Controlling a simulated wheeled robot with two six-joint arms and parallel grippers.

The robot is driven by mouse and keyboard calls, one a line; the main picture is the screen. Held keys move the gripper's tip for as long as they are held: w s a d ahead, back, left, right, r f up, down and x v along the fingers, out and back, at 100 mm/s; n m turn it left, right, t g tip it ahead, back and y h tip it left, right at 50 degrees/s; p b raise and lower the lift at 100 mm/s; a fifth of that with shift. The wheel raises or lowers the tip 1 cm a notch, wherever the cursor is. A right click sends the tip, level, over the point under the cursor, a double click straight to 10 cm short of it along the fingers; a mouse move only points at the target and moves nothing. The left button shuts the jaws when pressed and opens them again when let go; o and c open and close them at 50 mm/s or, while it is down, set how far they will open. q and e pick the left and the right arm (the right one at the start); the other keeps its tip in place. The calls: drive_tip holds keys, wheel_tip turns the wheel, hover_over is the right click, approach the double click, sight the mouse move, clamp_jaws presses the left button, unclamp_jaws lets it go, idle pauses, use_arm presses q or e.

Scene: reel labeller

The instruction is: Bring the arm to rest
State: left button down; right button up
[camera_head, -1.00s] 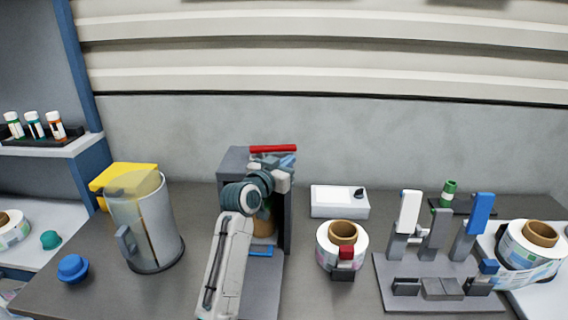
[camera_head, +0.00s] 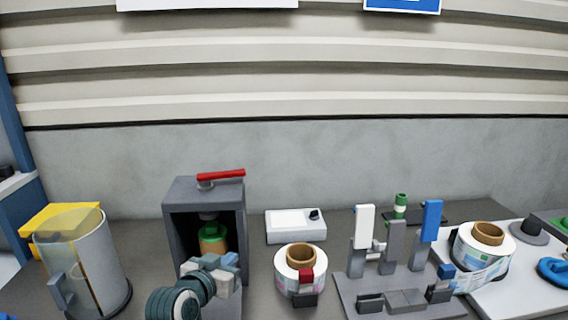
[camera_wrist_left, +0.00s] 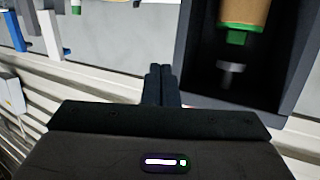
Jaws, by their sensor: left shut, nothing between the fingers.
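My left gripper (camera_head: 226,272) is in front of the lower right part of the dark grey box-shaped machine (camera_head: 185,215) with a red lever (camera_head: 221,175) on top. In the left wrist view its two dark fingers (camera_wrist_left: 158,85) are together with nothing between them. Part of the left arm shows at the bottom of the head view. Inside the machine is a brown and green cylinder (camera_head: 213,238), which the left wrist view also shows (camera_wrist_left: 244,14). My right gripper is in neither view.
A clear canister (camera_head: 88,260) stands left, by a yellow block (camera_head: 62,220). Right of the machine are a white box (camera_head: 296,225), a label reel (camera_head: 290,275), a grey fixture with upright levers (camera_head: 405,302) and another reel (camera_head: 482,255) on a white tray (camera_head: 510,290).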

use_arm(q)
drive_tip(key=s+a+f+g+y, duration=0.1)
drive_tip(key=s+a+f+g, duration=0.1)
drive_tip(key=s+f, duration=0.3)
drive_tip(key=s+a+f+g+y, duration=0.1)
drive_tip(key=s+a+f+g, duration=0.1)
drive_tip(key=s+f, duration=0.4)
drive_tip(key=s+a+f+n+g, duration=0.1)
drive_tip(key=s+a+f, duration=0.1)
drive_tip(key=s+f, duration=0.4)
drive_tip(key=shift+s+a+f+g+y, duration=0.1)
drive_tip(key=shift+s+a+g+y, duration=0.15)
drive_tip(key=shift+g+y, duration=0.15)
drive_tip(key=s+a+f+n+g+y, duration=0.1)
drive_tip(key=s+a+f+g, duration=0.15)
drive_tip(key=s, duration=0.65)
drive_tip(key=s+a+f+g+y, duration=0.1)
drive_tip(key=s+a+f+g, duration=0.2)
drive_tip(key=s, duration=0.6)
wheel_tip(320, 180, down, 33)
drive_tip(key=s+a, duration=0.1)
drive_tip(key=a, duration=0.2)
drive_tip(key=s+f+g, duration=0.2)
drive_tip(key=s+f, duration=1.5)
drive_tip(key=s, duration=0.1)
drive_tip(key=shift+a+f+n, duration=0.15)
drive_tip(key=shift+a+n, duration=0.15)
drive_tip(key=shift+a, duration=0.05)
